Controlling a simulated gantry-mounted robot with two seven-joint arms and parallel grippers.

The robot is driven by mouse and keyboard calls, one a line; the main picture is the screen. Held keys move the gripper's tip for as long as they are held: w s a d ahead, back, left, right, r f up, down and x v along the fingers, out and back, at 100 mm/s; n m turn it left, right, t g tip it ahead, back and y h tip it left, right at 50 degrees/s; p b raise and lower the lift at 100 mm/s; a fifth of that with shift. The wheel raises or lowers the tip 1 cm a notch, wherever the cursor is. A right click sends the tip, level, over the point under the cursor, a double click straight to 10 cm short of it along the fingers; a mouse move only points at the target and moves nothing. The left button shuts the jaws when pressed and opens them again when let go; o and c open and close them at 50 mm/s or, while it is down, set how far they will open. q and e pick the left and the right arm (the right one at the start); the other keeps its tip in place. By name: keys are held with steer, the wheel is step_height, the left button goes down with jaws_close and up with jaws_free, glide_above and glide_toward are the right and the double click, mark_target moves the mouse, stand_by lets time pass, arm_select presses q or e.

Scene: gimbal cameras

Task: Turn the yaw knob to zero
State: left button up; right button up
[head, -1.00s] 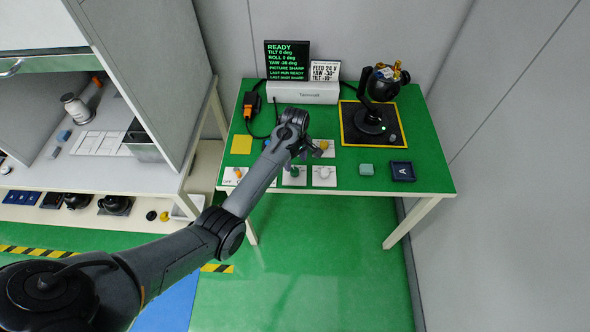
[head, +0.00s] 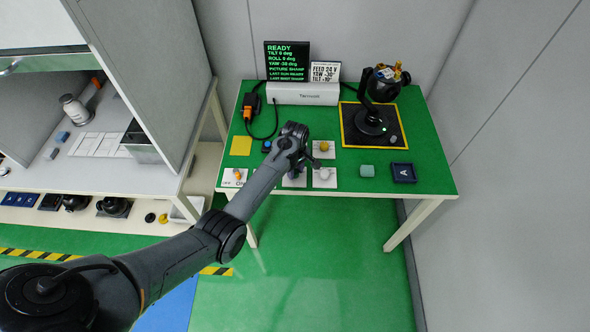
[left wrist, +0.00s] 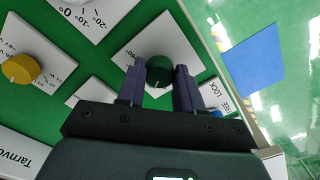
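A dark green round knob (left wrist: 158,71) on a white plate lies between the two fingers of my left gripper (left wrist: 160,68) in the left wrist view. The fingers stand apart on either side of it, and I see no clear grip. In the head view my left gripper (head: 293,180) is low over the front of the green table and hides that knob. A white knob (head: 324,174) and a yellow knob (head: 324,147) sit nearby. Which knob is labelled yaw is not readable. The black screen (head: 287,60) reads yaw -30 deg. My right gripper is out of view.
An orange switch (head: 239,173) is at the table's front left. A gimbal camera (head: 383,85) stands on a yellow-edged pad. The white Tarnvoll box (head: 302,94) is behind.

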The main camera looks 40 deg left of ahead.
arm_select(q)
steer(key=c, duration=0.5)
steer(key=shift+o, duration=0.2)
steer(key=shift+r+m+p, duration=0.2)
steer(key=shift+m+p, duration=1)
steer(key=shift+p, duration=0.2)
steer(key=shift+m+p, duration=0.65)
steer(key=shift+m, duration=0.35)
steer(key=shift+f+m+p, duration=0.15)
steer(key=shift+m+p, duration=0.2)
steer(key=shift+m, duration=0.35)
steer(key=shift+s, duration=0.1)
steer(key=o, duration=1)
steer(key=shift+o, duration=0.2)
